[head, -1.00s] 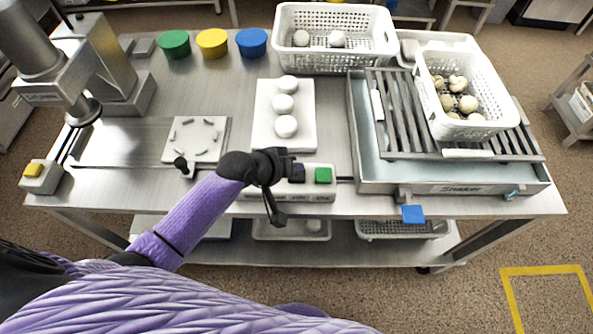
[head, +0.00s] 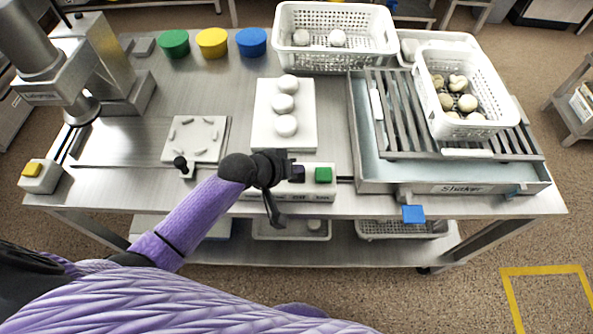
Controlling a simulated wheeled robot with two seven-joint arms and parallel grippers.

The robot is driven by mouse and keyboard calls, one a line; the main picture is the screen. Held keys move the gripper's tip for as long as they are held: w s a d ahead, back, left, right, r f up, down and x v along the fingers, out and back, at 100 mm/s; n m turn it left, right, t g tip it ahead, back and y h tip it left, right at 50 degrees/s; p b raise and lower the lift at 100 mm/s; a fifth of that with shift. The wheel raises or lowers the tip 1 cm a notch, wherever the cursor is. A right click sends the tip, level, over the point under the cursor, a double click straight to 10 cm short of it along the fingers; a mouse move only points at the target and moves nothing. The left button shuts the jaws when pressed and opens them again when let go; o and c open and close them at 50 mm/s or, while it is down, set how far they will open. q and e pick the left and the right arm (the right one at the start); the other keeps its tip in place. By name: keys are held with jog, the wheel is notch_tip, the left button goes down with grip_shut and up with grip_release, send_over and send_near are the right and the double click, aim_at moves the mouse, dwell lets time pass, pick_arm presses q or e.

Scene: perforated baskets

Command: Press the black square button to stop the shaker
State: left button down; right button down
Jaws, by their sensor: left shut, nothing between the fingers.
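The black square button (head: 298,174) sits on a pale control box (head: 312,193) at the table's front edge, left of a green square button (head: 323,175). My left gripper (head: 288,166) is shut and empty, with its tip at the upper left edge of the black button; I cannot tell whether it touches. The gripper hides the left part of the box. The shaker (head: 372,176) stands to the right, with a slatted rack and a white perforated basket (head: 437,124) of pale round pieces on it. My right gripper is not in view.
A white board (head: 262,139) with three white balls lies behind my gripper. Another perforated basket (head: 341,62) stands at the back. A press-like machine (head: 115,70) stands at left.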

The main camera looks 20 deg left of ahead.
pick_arm(q)
jog(key=shift+f+b, duration=0.3)
jog(key=shift+f, duration=0.25)
dwell(0.6)
jog(key=shift+r, duration=0.15)
jog(key=shift+r+p, duration=0.85)
jog(key=shift+p, duration=0.2)
notch_tip(320, 180, up, 5)
jog(key=p, duration=0.5)
jog(key=shift+r, duration=0.15)
